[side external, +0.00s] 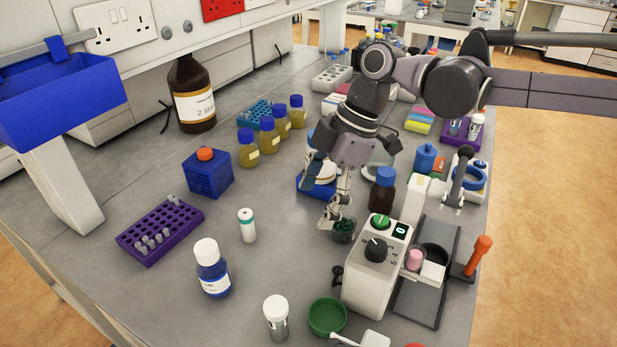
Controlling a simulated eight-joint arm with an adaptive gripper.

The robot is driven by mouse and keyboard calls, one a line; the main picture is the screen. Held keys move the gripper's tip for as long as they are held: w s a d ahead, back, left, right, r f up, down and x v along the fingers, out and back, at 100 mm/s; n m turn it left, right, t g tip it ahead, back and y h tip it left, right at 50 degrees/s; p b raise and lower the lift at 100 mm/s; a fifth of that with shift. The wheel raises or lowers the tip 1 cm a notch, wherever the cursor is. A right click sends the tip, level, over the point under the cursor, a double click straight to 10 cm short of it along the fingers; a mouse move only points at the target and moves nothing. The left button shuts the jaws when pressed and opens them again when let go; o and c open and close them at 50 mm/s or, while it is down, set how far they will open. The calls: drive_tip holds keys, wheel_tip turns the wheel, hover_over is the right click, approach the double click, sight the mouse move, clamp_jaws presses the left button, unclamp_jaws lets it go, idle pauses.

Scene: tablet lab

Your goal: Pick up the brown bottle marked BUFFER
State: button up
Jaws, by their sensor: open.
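Two brown bottles are in view. A small dark brown bottle (382,195) with a blue cap stands upright just right of my gripper; no label shows on the side I see. I cannot tell which one is marked BUFFER. My gripper (338,217) is open and points down, left of the small brown bottle and apart from it. Its fingertips are above a small dark green thing (344,231) and partly hide it.
A white device with knobs (376,270) stands right in front of the small brown bottle. A blue bottle (212,273), white-capped vial (276,318) and green bowl (327,317) are at the front. Several yellow bottles (269,136) stand behind left. Bench between the purple rack (160,230) and gripper is mostly clear.

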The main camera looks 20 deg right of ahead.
drive_tip(key=w+d+h, duration=0.2)
drive_tip(key=w+d, duration=0.4)
drive_tip(key=d, duration=0.3)
drive_tip(key=h, duration=0.3)
approach(383, 190)
drive_tip(key=shift+w+d+f, duration=0.55)
drive_tip(key=shift+w+f, duration=0.05)
drive_tip(key=shift+w, duration=0.15)
wheel_tip(383, 190, down, 4)
drive_tip(key=shift+f, duration=0.15)
drive_tip(key=shift+d+f, duration=0.2)
drive_tip(key=shift+f, duration=2.9)
drive_tip(key=c, duration=1.4)
